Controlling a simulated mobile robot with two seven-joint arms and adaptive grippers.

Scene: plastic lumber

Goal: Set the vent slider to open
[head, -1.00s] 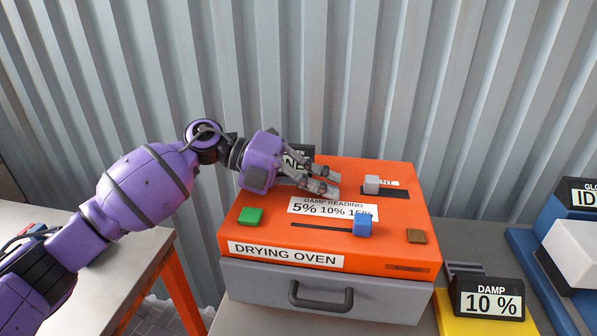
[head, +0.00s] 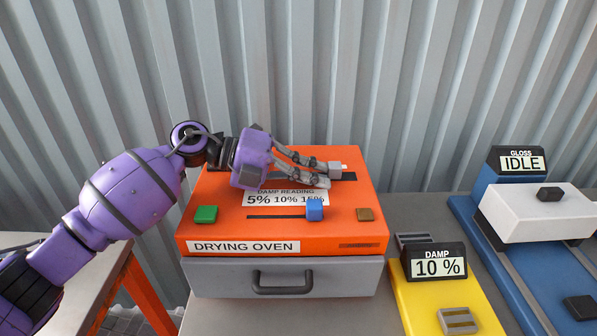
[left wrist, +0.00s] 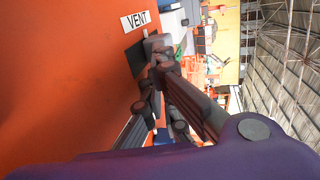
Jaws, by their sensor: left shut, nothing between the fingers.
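The vent slider's small grey knob (head: 335,168) stands in a short black slot (head: 349,176) at the right rear of the orange drying oven's top (head: 225,180). Bare slot shows to its right; the left part is hidden by my fingers. My left gripper (head: 328,175) is shut and empty, reaching in from the left, its fingertips close against the knob's left side. In the left wrist view the knob (left wrist: 155,43) is just beyond the fingertips, beside the VENT label (left wrist: 136,20). I cannot tell whether they touch. My right gripper is not in view.
The oven top also has a green button (head: 206,214), a blue damp slider knob (head: 314,209) and a brown button (head: 365,214). A grey drawer (head: 220,279) is below. A yellow damp meter (head: 415,298) and a blue gloss device (head: 480,212) stand to the right.

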